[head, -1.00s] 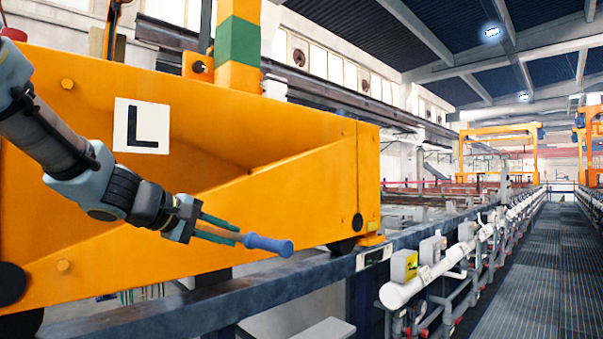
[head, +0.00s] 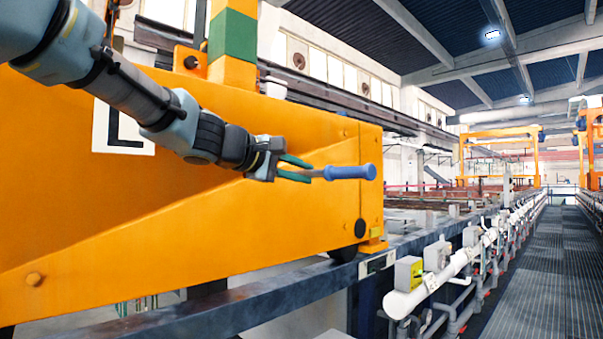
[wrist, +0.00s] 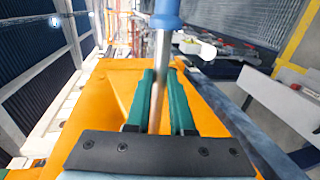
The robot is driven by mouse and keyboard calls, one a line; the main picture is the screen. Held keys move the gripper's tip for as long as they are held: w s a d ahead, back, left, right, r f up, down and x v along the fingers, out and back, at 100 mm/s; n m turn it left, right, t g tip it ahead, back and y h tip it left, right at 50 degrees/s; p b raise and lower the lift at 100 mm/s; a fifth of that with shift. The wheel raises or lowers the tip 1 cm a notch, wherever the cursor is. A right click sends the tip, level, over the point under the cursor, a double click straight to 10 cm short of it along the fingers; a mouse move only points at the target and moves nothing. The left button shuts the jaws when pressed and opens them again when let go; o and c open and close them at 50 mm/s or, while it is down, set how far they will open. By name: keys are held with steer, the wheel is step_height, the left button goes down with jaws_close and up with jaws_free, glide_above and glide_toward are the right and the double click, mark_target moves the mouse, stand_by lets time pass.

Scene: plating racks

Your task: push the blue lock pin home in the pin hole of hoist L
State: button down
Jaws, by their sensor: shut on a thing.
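The blue lock pin has a blue handle (head: 350,172) and a bare metal shank (wrist: 157,100). My gripper (head: 297,169), with green fingers, is shut on the shank, and the handle points away from the fingers to the right. The pin is held in the air in front of hoist L (head: 290,215), a large orange beam with a white "L" plate (head: 118,135) partly covered by my arm. In the wrist view the handle (wrist: 166,12) is at the top edge, beyond the green fingertips. I cannot make out the pin hole for certain.
A dark steel rail (head: 200,300) runs below the hoist. White pipes with grey boxes (head: 437,255) line the right side, beside a clear grated walkway (head: 535,270). A green and yellow post (head: 232,45) rises behind the beam.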

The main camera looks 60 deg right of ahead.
steer(key=shift+a+b, duration=0.1)
steer(key=shift+b, duration=0.4)
steer(key=shift+w+r+p, duration=0.1)
steer(key=shift+w+p, duration=0.2)
steer(key=shift+w, duration=0.1)
steer(key=shift+w+d+p, duration=0.1)
steer(key=shift+w+d, duration=0.2)
steer(key=shift+w, duration=0.5)
steer(key=shift+w+d+p, duration=0.15)
steer(key=shift+w+d, duration=0.15)
steer(key=shift+w, duration=0.45)
steer(key=shift+w+d+p, duration=0.1)
steer(key=shift+w+d, duration=0.2)
steer(key=shift+w, duration=0.5)
steer(key=shift+b, duration=0.8)
steer(key=w+d+p, duration=0.3)
steer(key=w, duration=0.6)
steer(key=shift+p, duration=0.3)
stand_by(2.8)
